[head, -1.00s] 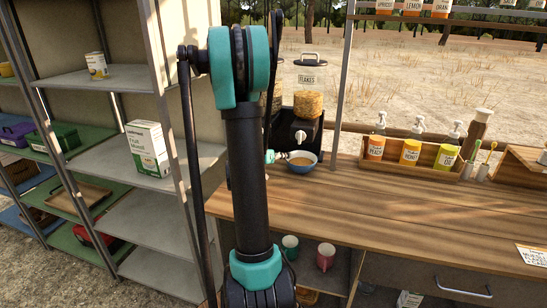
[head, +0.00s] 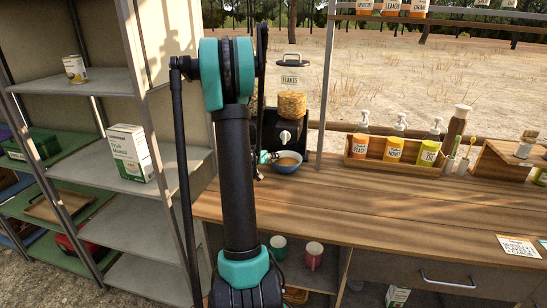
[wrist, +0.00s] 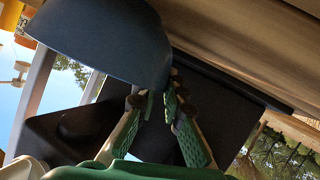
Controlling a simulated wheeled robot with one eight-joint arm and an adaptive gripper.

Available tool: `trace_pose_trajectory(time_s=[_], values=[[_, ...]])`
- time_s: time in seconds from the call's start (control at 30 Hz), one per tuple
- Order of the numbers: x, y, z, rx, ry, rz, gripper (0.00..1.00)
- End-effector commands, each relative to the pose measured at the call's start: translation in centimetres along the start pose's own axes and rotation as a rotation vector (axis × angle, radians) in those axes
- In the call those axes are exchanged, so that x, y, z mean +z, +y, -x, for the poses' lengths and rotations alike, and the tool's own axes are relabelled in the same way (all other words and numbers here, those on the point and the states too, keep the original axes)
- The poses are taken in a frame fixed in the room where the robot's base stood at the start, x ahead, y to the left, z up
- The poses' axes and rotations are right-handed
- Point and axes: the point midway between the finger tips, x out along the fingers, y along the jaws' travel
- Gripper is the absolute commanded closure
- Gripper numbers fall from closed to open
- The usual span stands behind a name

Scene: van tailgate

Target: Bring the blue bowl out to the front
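The blue bowl (head: 288,167) stands at the back left of the wooden counter, just below the spout of the flakes dispenser (head: 290,104). Something tan shows inside it. My gripper (head: 268,157) is at the bowl's left side, partly hidden by my arm. In the wrist view the bowl (wrist: 100,38) shows as a large dark curved shape, and the fingers of my gripper (wrist: 160,97) close on its rim from both sides. The fingertips' contact with the rim is dark and partly hidden.
The dispenser's black stand (head: 268,130) is close behind the bowl. A wooden rack (head: 400,151) of pump bottles stands to the right. The counter (head: 370,205) in front is clear. A metal shelf (head: 90,175) stands at left; two mugs (head: 314,255) sit under the counter.

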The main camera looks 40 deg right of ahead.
Motion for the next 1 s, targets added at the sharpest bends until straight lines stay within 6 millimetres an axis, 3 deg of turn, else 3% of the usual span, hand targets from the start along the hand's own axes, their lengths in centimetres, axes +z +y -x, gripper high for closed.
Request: trace_pose_trajectory(time_s=[0.37,1.0], values=[[0.1,0.1,0.3,0.000,0.000,0.000,1.00],[2.4,1.4,4.8,-0.001,0.000,0.000,1.00]])
